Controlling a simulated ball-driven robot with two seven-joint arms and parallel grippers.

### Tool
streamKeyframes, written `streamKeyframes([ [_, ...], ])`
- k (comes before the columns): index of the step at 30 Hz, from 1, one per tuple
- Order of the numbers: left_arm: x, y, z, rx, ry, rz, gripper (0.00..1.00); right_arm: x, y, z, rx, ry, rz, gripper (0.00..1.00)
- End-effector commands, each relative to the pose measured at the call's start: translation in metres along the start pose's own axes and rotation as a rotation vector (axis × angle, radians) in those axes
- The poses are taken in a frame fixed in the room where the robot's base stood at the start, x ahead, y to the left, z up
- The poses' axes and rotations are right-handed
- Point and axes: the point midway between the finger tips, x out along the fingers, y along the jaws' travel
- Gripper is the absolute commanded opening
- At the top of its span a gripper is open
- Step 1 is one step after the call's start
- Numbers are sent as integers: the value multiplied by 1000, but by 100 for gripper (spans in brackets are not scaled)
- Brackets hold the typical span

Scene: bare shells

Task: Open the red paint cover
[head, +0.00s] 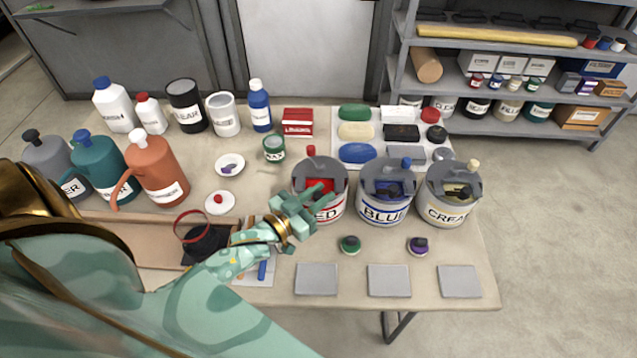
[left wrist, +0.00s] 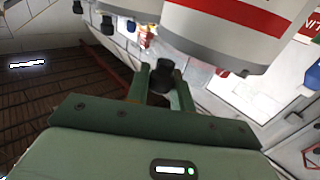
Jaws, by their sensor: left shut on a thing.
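The red paint bucket (head: 333,207) stands upright on the table, white with red lettering and a grey cover. A red knob (head: 311,151) stands at the cover's back edge, and red shows in its opening. My left gripper (head: 322,192) is over the front of this bucket, hiding part of the cover and label. In the left wrist view its fingers (left wrist: 162,88) are shut on a dark knob (left wrist: 161,74); I cannot tell whether this belongs to the cover. The bucket's red-striped side (left wrist: 245,14) shows close above the fingers. My right gripper is not in view.
The blue paint bucket (head: 383,210) and cream paint bucket (head: 448,212) stand close on the right. A green-based knob (head: 350,244) and purple-based knob (head: 418,246) lie in front, before grey pads (head: 389,281). Jugs (head: 157,170) stand at left.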

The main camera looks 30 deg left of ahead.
Motion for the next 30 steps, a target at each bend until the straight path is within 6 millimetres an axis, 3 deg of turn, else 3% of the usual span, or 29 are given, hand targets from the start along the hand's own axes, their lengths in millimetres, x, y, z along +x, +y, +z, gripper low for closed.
streamKeyframes([
  [1,-10,10,-2,-7,-8,1,0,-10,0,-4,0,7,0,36],
  [6,-25,26,0,-3,-7,0,0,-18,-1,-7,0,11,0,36],
  [15,-27,27,2,-2,-6,0,0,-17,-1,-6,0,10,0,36],
  [16,-27,27,2,-2,-6,0,29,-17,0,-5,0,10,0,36],
  [18,-27,27,2,-2,-6,0,43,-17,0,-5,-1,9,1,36],
  [30,-27,26,1,-2,-5,0,43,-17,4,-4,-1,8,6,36],
])
